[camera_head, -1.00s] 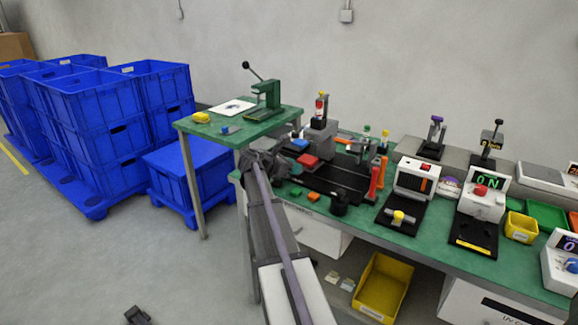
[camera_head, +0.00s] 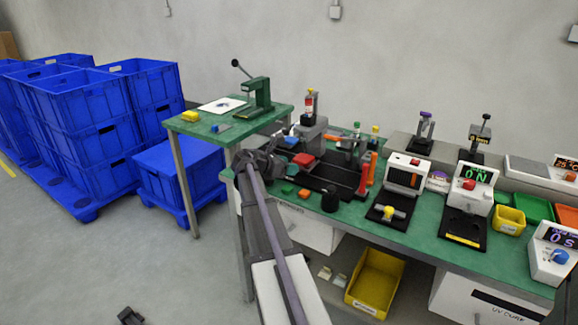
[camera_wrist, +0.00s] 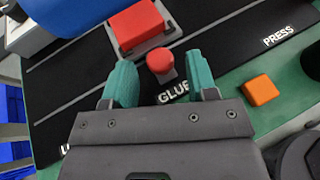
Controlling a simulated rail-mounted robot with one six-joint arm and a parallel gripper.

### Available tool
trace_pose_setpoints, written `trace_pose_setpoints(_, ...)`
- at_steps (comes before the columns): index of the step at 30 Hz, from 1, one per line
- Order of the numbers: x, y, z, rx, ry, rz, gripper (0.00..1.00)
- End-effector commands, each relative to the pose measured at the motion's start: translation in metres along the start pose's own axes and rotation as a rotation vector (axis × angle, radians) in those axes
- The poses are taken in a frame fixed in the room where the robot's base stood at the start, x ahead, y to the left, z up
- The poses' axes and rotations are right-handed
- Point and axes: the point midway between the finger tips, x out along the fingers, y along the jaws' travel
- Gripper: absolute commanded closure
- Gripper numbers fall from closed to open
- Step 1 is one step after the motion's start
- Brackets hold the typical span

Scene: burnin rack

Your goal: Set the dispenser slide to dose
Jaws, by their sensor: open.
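The glue dispenser (camera_head: 310,112) is a grey tower with a red-and-white bottle on the bench. In the wrist view, a red block (camera_wrist: 137,25) sits on a grey carrier on the black base plate. A round red knob (camera_wrist: 160,61), apparently the slide's handle, sticks out at its near side above the word GLUE. My gripper (camera_wrist: 161,70) is open, its teal fingers on either side of the knob with gaps visible. Depth and contact are unclear. In the head view my wrist hides the fingers, and the red block (camera_head: 303,159) shows just beyond it.
An orange block (camera_wrist: 261,90) lies on the green bench to the right, near a dark cylinder (camera_head: 331,199). A blue part (camera_head: 291,141) is beside the dispenser. A raised green table (camera_head: 185,125) stands at the left, with blue crates (camera_head: 88,105) farther left.

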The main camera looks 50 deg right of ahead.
Motion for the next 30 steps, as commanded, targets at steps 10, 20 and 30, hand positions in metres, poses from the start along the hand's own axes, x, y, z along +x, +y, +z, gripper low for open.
trace_pose_setpoints(10, -0.084, -0.001, 0.004, -0.001, 0.000, 0.003, 0.47)
trace_pose_setpoints(20, -0.100, 0.000, 0.000, 0.000, 0.000, 0.001, 0.47)
trace_pose_setpoints(30, -0.100, -0.001, 0.000, 0.092, 0.002, -0.003, 0.47)
